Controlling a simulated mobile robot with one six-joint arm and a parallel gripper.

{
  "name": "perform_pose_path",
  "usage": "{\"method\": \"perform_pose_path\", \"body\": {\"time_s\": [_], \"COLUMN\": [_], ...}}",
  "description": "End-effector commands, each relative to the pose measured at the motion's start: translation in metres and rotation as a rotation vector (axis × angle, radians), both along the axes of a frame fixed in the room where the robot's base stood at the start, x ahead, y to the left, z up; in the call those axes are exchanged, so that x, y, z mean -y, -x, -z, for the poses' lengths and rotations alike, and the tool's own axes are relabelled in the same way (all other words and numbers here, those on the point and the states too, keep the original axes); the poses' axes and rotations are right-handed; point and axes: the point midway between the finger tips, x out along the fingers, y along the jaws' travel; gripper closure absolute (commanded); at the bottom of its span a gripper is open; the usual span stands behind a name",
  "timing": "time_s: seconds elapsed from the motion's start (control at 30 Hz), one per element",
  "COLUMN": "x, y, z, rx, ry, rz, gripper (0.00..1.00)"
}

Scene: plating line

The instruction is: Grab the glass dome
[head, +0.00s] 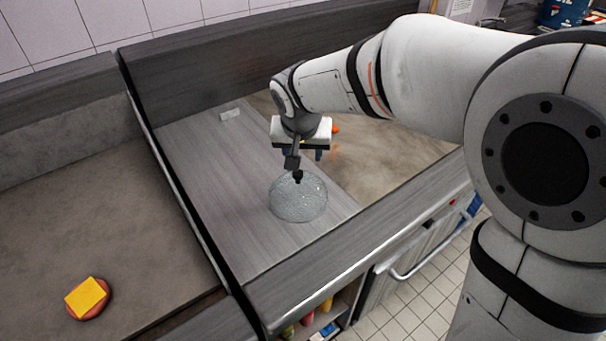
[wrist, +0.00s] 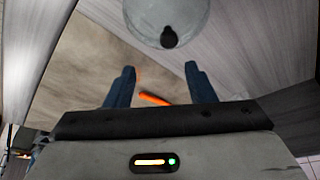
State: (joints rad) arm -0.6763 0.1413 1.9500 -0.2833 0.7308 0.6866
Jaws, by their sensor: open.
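The glass dome (head: 298,203) is a clear round cover with a black knob (head: 297,176) on top. It stands on the grey wood-grain counter in the head view, below my gripper. It also shows at the top of the wrist view (wrist: 145,18), with its dark knob (wrist: 169,38) facing the camera. My gripper (head: 303,155) is over the dome's far side in the head view. In the wrist view its two blue fingers (wrist: 160,72) are spread apart with nothing between them, and the knob lies beyond the fingertips.
An orange item (wrist: 153,98) lies on the brown surface beyond the gripper. A reddish patty with a yellow slice (head: 87,298) lies on the left surface. A dark raised divider (head: 180,175) separates the two surfaces.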

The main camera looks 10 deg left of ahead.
Motion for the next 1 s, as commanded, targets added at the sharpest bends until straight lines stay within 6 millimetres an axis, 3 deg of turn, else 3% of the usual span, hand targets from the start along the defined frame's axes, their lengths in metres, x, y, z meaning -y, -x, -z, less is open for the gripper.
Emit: {"method": "perform_pose_path", "body": {"time_s": [0.13, 0.7, 1.0], "x": [-0.019, -0.019, -0.02], "y": [-0.002, -0.02, -0.022], "z": [0.011, 0.078, 0.081], "rx": [0.004, 0.004, 0.006], "ry": [-0.005, -0.004, -0.006], "rz": [-0.01, -0.01, -0.011], "gripper": [0.5, 0.5, 0.52]}}
